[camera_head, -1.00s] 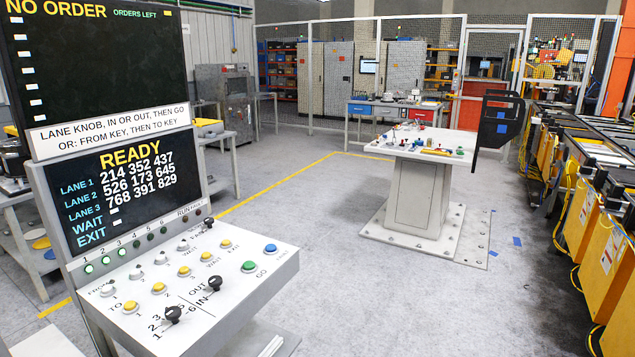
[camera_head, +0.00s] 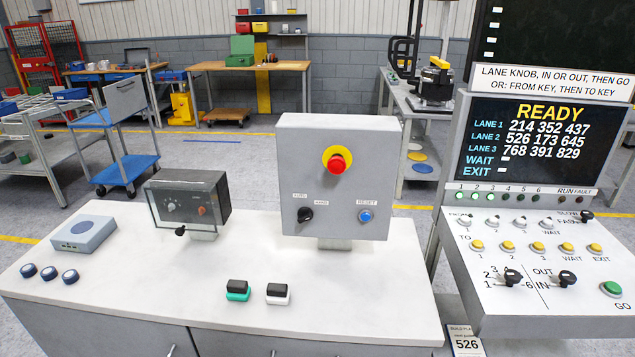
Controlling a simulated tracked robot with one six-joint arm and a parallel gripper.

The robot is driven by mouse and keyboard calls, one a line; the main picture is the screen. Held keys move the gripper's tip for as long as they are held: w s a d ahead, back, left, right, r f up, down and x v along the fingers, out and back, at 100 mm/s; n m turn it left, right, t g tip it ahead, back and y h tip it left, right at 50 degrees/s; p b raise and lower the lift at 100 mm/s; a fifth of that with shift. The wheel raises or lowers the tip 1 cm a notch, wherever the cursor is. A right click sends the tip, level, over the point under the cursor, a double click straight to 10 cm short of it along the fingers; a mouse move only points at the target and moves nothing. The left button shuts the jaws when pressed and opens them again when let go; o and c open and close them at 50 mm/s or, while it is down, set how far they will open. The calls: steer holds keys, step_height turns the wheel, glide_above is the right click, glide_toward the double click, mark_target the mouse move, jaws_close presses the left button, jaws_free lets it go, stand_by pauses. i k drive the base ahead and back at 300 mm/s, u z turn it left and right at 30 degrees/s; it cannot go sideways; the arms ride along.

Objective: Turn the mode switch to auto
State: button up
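The mode switch (camera_head: 305,214) is a black rotary knob on the front of a grey control box (camera_head: 385,150), below and left of a red emergency button. The labels above it read AUTO on the left and HAND on the right. The knob's exact pointing direction is too small to tell for sure. My gripper is not in view.
The box carries the red emergency button (camera_head: 337,161) on a yellow ring and a blue RESET button (camera_head: 365,216). On the white bench (camera_head: 150,312) are a dark clear-fronted box (camera_head: 187,200), two stamp-like blocks and several round blue pieces. A lane console (camera_head: 550,290) stands at right.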

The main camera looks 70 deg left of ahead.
mark_target(304, 214)
steer(key=u, duration=4.25)
